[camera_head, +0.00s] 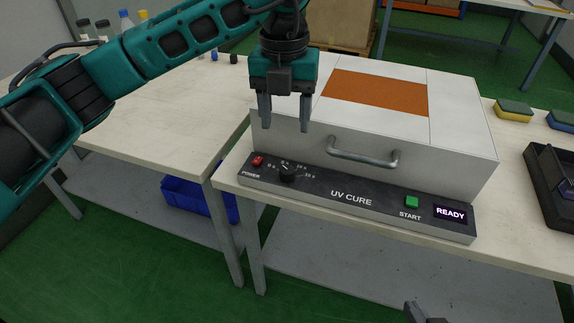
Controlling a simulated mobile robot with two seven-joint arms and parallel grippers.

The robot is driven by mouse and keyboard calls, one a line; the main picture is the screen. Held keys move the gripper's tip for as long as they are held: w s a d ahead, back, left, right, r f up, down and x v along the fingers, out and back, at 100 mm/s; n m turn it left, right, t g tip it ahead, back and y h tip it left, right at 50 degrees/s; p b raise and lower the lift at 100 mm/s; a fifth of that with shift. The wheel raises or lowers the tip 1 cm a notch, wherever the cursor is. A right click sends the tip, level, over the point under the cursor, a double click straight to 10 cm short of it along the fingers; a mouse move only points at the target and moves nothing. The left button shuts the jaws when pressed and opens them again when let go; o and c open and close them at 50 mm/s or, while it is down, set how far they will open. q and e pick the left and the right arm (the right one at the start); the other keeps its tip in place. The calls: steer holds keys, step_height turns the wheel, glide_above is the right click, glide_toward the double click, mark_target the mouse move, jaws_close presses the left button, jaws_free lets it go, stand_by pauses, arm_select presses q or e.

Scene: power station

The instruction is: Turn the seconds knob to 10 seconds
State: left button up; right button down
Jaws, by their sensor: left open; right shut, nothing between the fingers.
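The UV cure box (463,120) stands on a table, with a dark control panel (330,190) along its front. The black seconds knob (287,173) sits near the panel's left end, with small second marks around its top. Its white pointer is too small to read surely. My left gripper (285,118) is open and empty, fingers pointing down, above the knob and apart from it, in front of the box's left part. My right gripper (420,313) shows only as grey tips at the bottom edge, shut and away from the panel.
A red power switch (257,161) is just left of the knob. A metal handle (363,157) juts from the box front. A green start button (411,202) and a READY display (450,212) are at the right. A black tray (534,188) and sponges (513,110) stand farther right.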

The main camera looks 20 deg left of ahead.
mark_target(287, 169)
arm_select(q)
step_height(287, 169, down, 11)
steer(key=shift+d+f+b, duration=0.1)
steer(key=shift+d+b, duration=0.05)
steer(key=shift+b, duration=0.6)
steer(key=shift+c, duration=0.2)
steer(key=c, duration=1)
steer(key=shift+m, duration=0.3)
steer(key=m+b, duration=0.1)
steer(key=m, duration=0.2)
steer(key=shift+m, duration=0.3)
steer(key=shift+m+b, duration=0.4)
steer(key=shift+m, duration=1.4)
